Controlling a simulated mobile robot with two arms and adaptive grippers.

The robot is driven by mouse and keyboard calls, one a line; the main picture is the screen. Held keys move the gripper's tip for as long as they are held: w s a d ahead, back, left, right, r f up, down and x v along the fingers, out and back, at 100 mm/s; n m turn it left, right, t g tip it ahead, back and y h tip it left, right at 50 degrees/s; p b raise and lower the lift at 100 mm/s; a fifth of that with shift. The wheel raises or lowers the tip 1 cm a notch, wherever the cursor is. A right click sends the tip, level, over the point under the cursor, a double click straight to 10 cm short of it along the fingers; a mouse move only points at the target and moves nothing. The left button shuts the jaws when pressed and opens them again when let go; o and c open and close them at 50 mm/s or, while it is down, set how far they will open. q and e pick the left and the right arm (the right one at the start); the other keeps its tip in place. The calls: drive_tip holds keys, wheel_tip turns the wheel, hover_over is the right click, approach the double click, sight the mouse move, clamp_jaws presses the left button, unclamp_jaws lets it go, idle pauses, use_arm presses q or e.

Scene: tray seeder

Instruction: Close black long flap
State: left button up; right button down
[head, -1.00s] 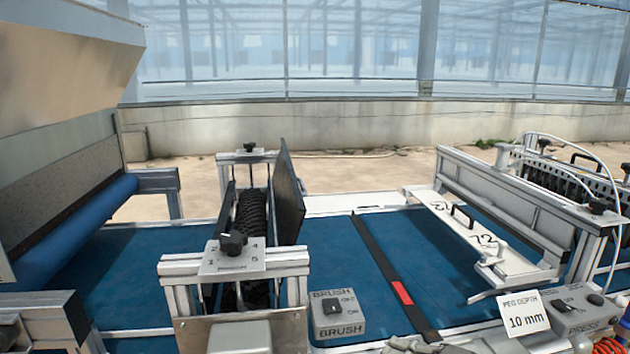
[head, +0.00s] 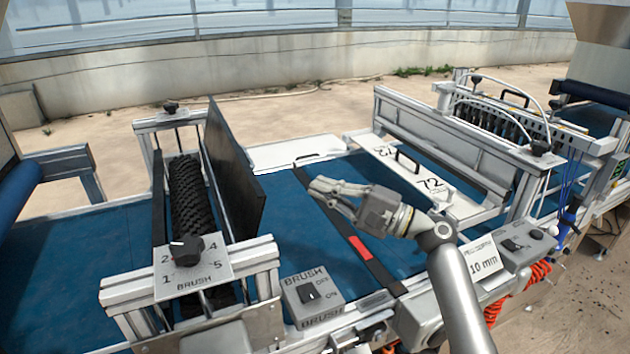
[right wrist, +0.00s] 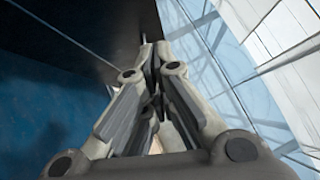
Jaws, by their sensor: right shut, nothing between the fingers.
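The black long flap (head: 236,170) stands raised, slightly tilted, along the right side of the brush unit. The dark brush roller (head: 188,200) shows uncovered to its left. My right gripper (head: 318,190) is shut and empty above the blue belt, to the right of the flap, with its fingers pointing left toward it. In the right wrist view the shut fingertips (right wrist: 154,52) lie beside the edge of a dark panel (right wrist: 80,28), which looks like the flap. I cannot tell whether they touch. My left gripper is not in view.
The brush knob (head: 187,251) and brush switch box (head: 311,297) stand at the front. A black strip with a red mark (head: 360,248) crosses the blue belt (head: 290,215). The white press frame (head: 440,140) with its numbered plate (head: 385,152) is at the right.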

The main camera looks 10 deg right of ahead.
sight(246, 163)
drive_tip(key=w+a+r+p, duration=0.2)
drive_tip(key=w+a+p, duration=0.1)
drive_tip(key=a, duration=0.6)
drive_tip(key=shift+w+a+r+p, duration=0.25)
drive_tip(key=shift+a+r+p, duration=0.05)
drive_tip(key=shift+r+p, duration=0.05)
drive_tip(key=shift+r, duration=0.1)
